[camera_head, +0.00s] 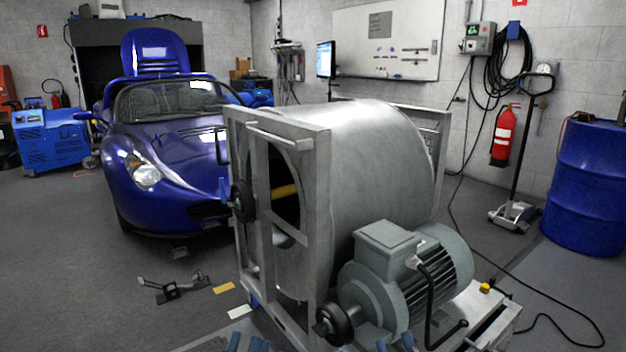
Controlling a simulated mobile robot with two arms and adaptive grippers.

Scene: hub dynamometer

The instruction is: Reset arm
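The blue fingertips of my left gripper (247,343) show at the bottom edge, left of centre, in front of the fan's frame. They stand apart with nothing visible between them. The blue fingertips of my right gripper (395,344) show at the bottom edge, in front of the grey motor (405,270). They are also apart and seem empty. The rest of both grippers and arms is cut off below the picture.
A large metal blower drum (385,150) in a steel frame (318,190) stands close ahead. A blue car (180,150) is behind it at left. A blue barrel (592,190) stands right. A stand (170,288) lies on the floor; the left floor is mostly clear.

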